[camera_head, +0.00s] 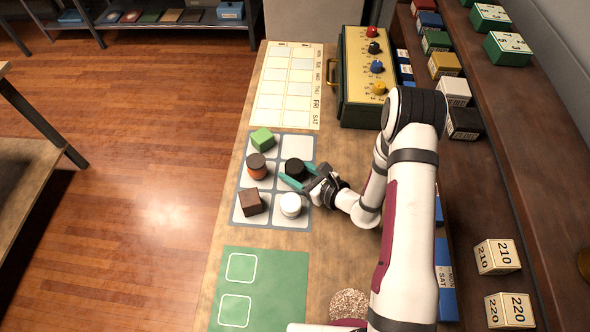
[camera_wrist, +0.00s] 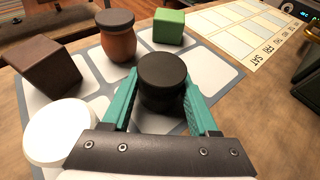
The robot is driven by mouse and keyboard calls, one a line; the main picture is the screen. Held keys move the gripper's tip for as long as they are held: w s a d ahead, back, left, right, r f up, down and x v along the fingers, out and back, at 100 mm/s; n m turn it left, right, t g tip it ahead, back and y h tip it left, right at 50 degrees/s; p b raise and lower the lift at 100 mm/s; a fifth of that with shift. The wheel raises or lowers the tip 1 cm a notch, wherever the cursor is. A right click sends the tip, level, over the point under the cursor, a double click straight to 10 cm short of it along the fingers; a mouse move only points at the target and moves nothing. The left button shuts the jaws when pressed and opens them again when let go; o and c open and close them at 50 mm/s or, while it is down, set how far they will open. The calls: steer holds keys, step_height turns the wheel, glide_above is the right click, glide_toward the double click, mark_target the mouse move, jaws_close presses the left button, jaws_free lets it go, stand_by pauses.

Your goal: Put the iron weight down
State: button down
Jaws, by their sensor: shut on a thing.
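The iron weight, a black cylinder (camera_head: 296,168), stands upright at the middle right cell of the grey-edged mat with white cells (camera_head: 294,147). My gripper (camera_head: 291,179) has its teal fingers shut on it from both sides. In the wrist view the black weight (camera_wrist: 162,78) sits between the two fingertips (camera_wrist: 161,95). Its lower part is partly hidden, and I cannot tell whether its base touches the mat.
Close by on the mat are a green block (camera_head: 262,139), an orange pot with a dark top (camera_head: 257,166), a brown cube (camera_head: 251,202) and a white round piece (camera_head: 290,205). A green mat (camera_head: 270,285) lies in front, a calendar sheet (camera_head: 287,85) behind. A green box with knobs (camera_head: 362,75) stands back right.

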mark_target(300, 174)
steer(key=shift+c, duration=2.2)
jaws_free()
steer(key=shift+f, duration=0.15)
steer(key=v, duration=0.7)
steer(key=shift+s+d+r, duration=0.1)
steer(key=shift+d+r, duration=0.1)
steer(key=shift+r, duration=0.1)
steer(key=s+a+r+n+g+y, duration=0.1)
steer(key=s+a+r+n+g, duration=0.35)
steer(key=s+r+n, duration=0.35)
steer(key=s+a+r+n+g+y, duration=0.1)
steer(key=s+a+r+n+g, duration=0.2)
steer(key=s+r+n+g, duration=0.45)
steer(key=s+d+r+n+t+h, duration=0.1)
steer(key=s+d+n+h, duration=0.1)
steer(key=s+d+h, duration=0.2)
steer(key=s+d+r+n+t+h, duration=0.1)
steer(key=s+d+r+n+h, duration=0.1)
steer(key=s+d+h, duration=0.3)
steer(key=d+n+h, duration=0.1)
steer(key=d, duration=0.2)
steer(key=shift+d+r+t, duration=0.3)
steer(key=shift+d+t, duration=0.05)
steer(key=shift+t, duration=0.05)
